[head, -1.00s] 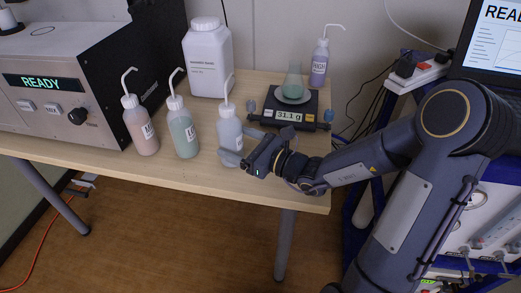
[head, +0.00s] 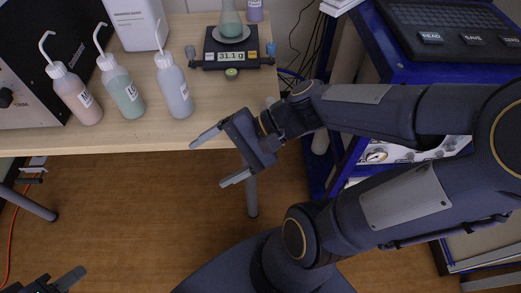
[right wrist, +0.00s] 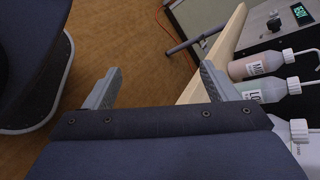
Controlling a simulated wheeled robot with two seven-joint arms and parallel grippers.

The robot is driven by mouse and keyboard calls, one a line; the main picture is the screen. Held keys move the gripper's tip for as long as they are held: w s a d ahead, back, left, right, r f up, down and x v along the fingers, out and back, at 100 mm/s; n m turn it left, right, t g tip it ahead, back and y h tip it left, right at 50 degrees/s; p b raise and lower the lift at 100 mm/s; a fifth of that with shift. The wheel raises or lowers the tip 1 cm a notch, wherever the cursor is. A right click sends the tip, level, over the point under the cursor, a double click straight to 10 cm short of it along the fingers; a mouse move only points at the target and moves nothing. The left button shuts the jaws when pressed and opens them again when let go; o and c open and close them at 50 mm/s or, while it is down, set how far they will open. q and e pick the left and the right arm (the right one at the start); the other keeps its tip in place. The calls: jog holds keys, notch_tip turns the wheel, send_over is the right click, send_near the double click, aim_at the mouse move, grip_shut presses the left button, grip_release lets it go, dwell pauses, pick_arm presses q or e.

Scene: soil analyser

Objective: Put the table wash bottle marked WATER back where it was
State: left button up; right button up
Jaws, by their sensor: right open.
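Three wash bottles with white caps and bent spouts stand upright in a row on the table: a pink one (head: 78,97), a green one (head: 122,92) and a pale bluish-white one (head: 175,92). The pale one's label is turned aside, and I cannot read WATER on any bottle. My right gripper (head: 214,160) is open and empty, off the table's front edge, apart from the pale bottle and to its lower right. In the right wrist view its fingers (right wrist: 160,86) are spread with nothing between them. My left gripper (head: 66,282) is partly in view at the bottom left.
A balance (head: 231,57) reading 31.1 g holds a flask (head: 230,20) behind the pale bottle. A purple bottle (head: 255,10) and a large white container (head: 138,22) stand at the back. The analyser (head: 25,75) is at the left. The table front (head: 150,135) is clear.

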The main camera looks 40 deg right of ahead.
jog(key=s+d+f+n+t+h, duration=0.1)
jog(key=s+d+n+h, duration=0.3)
jog(key=d+n+h, duration=0.3)
jog(key=d+n, duration=0.1)
jog(key=n, duration=0.1)
jog(key=shift+s+f+n+h, duration=0.25)
jog(key=shift+s+n+h, duration=0.05)
jog(key=shift+n, duration=0.1)
notch_tip(320, 180, up, 19)
jog(key=p, duration=1.8)
jog(key=shift+f+p, duration=0.15)
jog(key=shift+p, duration=0.2)
